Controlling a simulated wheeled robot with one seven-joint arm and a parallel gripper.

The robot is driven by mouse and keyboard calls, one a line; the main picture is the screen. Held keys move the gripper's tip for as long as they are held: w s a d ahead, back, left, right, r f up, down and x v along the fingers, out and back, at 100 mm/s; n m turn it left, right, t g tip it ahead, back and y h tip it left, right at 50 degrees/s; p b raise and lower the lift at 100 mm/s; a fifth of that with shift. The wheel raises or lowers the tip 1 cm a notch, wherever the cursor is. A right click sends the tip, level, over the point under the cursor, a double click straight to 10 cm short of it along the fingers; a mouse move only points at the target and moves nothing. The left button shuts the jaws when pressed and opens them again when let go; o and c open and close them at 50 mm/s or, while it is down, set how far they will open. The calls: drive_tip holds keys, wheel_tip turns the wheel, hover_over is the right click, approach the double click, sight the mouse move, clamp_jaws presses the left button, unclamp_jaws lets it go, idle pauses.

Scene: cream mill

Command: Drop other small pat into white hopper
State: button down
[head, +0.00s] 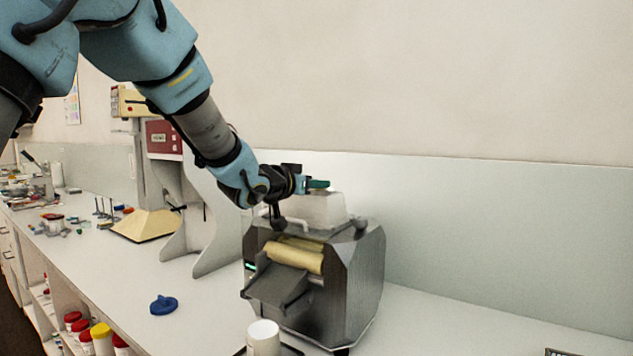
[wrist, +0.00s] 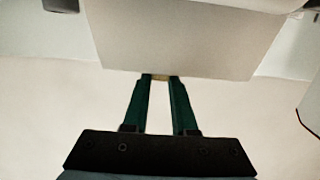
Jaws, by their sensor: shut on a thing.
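The white hopper (head: 316,210) sits on top of the grey metal mill (head: 350,285). In the wrist view the pale hopper wall (wrist: 190,40) fills the upper middle. My gripper (head: 319,184) is at the height of the hopper's top, its green fingers level with or just over the rim. In the wrist view my gripper (wrist: 160,78) is shut on a small yellowish pat (wrist: 160,77), mostly hidden between the fingertips and behind the hopper edge. The pat cannot be made out in the head view. I cannot tell whether it is inside the hopper's outline.
The mill has a yellowish roller (head: 295,256) and a sloping front chute (head: 278,288). A white tub (head: 263,338) stands in front. A blue knobbed object (head: 164,305) lies on the counter to the left. The counter right of the mill is mostly clear.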

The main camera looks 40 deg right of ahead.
drive_tip(key=shift+f, duration=0.1)
drive_tip(key=c, duration=0.6)
unclamp_jaws()
drive_tip(key=shift+c, duration=0.2)
drive_tip(key=b+v, duration=0.3)
drive_tip(key=v, duration=0.8)
drive_tip(key=shift+w+f, duration=0.1)
